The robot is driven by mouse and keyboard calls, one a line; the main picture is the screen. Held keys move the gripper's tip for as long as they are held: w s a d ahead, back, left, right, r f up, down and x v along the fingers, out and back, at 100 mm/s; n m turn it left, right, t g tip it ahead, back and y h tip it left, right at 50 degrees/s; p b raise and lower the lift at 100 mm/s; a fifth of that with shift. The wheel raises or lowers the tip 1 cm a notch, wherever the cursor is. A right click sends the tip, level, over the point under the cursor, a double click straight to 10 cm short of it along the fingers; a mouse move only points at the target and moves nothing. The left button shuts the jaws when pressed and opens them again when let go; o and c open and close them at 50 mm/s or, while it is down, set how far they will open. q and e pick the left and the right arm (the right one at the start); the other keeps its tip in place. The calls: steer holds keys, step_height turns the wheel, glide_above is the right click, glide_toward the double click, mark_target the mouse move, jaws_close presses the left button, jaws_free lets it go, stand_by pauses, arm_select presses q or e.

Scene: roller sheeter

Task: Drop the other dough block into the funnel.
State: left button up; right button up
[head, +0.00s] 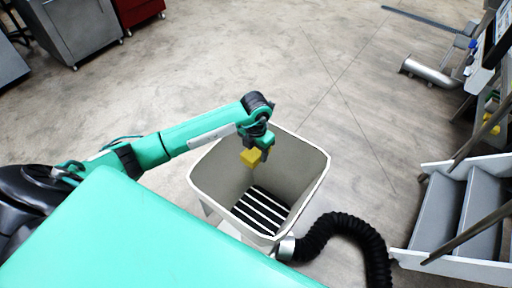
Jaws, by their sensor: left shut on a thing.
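My left gripper (256,150) is shut on a yellow dough block (250,158). It holds the block over the open mouth of the funnel, near the funnel's back wall. The funnel (308,178) is a light grey square hopper with dark slots and pale bars at its bottom. No other dough block shows in the funnel. My right gripper is not in view.
A black corrugated hose (350,226) runs from a metal outlet at the funnel's lower right. A grey stepped unit (440,215) stands at the right. Grey and red cabinets (72,30) stand at the back left. The floor behind the funnel is clear.

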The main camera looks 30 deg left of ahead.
arm_select(q)
step_height(320, 180, down, 5)
steer(key=b, duration=0.2)
steer(key=shift+f+b, duration=0.1)
steer(key=shift+b, duration=0.25)
steer(key=o, duration=1.2)
step_height(320, 180, up, 14)
steer(key=b, duration=0.3)
steer(key=shift+f+b, duration=0.1)
steer(key=shift+b, duration=0.25)
stand_by(0.3)
